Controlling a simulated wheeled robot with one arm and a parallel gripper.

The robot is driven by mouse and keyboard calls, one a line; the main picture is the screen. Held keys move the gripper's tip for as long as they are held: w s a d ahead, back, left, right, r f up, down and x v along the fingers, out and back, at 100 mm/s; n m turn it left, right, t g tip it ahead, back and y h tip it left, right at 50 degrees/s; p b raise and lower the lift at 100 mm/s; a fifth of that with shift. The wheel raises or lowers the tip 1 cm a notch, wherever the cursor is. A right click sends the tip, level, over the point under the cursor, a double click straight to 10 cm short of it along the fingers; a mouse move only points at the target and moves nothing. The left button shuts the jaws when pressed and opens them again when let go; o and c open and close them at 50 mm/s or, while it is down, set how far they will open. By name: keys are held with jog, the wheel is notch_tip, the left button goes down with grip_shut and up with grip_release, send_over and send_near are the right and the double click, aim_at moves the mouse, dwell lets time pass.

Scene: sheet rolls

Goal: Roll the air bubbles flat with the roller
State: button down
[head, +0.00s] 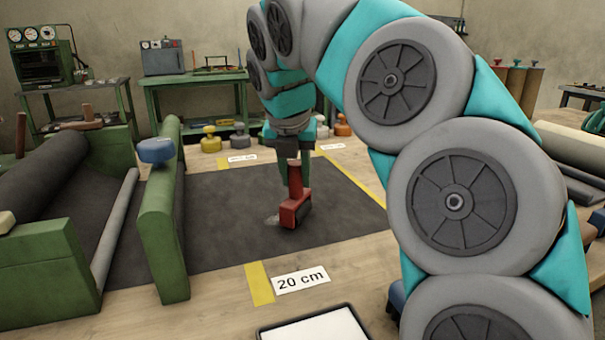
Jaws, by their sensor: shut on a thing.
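A dark sheet (225,239) lies flat on the wooden table and runs out of the green roll stand (165,215) at the left. My gripper (295,160) points down over the sheet and is shut on the upright handle of the red roller (296,207). The roller stands on or just above the sheet; I cannot tell if it touches. A small pale bubble (272,220) shows on the sheet just left of the roller. Other bubbles cannot be made out, and my arm hides part of the view to the right.
A yellow strip with a "20 cm" label (300,279) lies at the sheet's near edge. A white tray with a dark rim (315,326) is at the front. Several weights (240,136) stand behind the sheet. The sheet's near middle is clear.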

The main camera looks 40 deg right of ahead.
jog(key=shift+w+a, duration=0.2)
jog(key=shift+a, duration=0.55)
jog(key=shift+w+a, duration=0.2)
jog(key=shift+a, duration=0.5)
jog(key=w+a, duration=0.1)
jog(key=a, duration=0.1)
jog(key=shift+w+a+f, duration=0.15)
jog(key=shift+w+a, duration=0.15)
jog(key=shift+w, duration=0.05)
jog(key=shift+s+d, duration=0.25)
jog(key=shift+d, duration=0.55)
jog(key=shift+s+d, duration=0.25)
jog(key=shift+d, duration=0.55)
jog(key=s+d, duration=0.2)
jog(key=d, duration=0.8)
jog(key=shift+s, duration=0.4)
notch_tip(320, 180, up, 6)
